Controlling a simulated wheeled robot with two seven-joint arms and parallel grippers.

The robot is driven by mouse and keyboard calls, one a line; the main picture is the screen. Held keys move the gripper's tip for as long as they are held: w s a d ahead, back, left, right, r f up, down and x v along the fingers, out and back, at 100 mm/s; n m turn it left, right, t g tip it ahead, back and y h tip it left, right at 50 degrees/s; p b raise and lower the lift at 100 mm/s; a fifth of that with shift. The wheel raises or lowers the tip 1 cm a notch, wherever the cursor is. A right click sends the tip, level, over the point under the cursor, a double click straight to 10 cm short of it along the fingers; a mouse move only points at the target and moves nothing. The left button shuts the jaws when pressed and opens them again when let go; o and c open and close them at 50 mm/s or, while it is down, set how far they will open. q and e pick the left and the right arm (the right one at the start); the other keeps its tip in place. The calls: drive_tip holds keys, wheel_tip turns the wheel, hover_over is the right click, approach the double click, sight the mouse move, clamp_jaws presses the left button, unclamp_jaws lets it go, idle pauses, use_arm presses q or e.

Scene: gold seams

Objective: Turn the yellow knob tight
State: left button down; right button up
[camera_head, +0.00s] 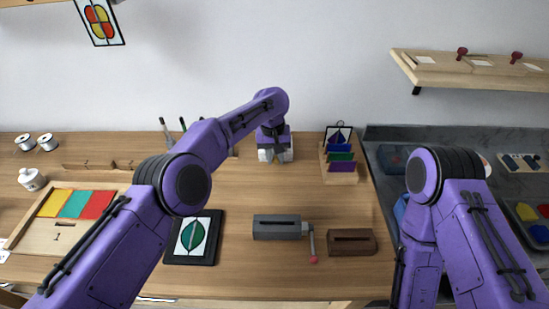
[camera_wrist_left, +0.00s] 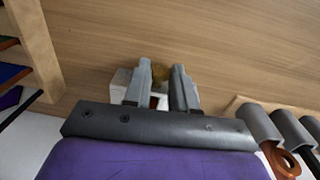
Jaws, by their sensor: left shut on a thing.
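A white block-like body (camera_wrist_left: 120,84) shows beside and behind the fingers. In the head view my left gripper (camera_head: 275,158) points down at the back middle of the wooden table, and its wrist hides most of the knob and its mount. My right arm comes in at the right, and its gripper is out of the picture.
A wooden rack with coloured sheets (camera_head: 339,170) stands just right of my left gripper. Tools stand upright to its left. A grey block (camera_head: 277,228), a brown block (camera_head: 352,242) and a framed leaf picture (camera_head: 193,239) lie nearer. The table middle is clear.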

sight(273, 159)
idle(0.3)
use_arm(q)
drive_tip(key=c, duration=1.2)
unclamp_jaws()
wheel_tip(273, 159, up, 10)
drive_tip(key=shift+a+r, duration=0.25)
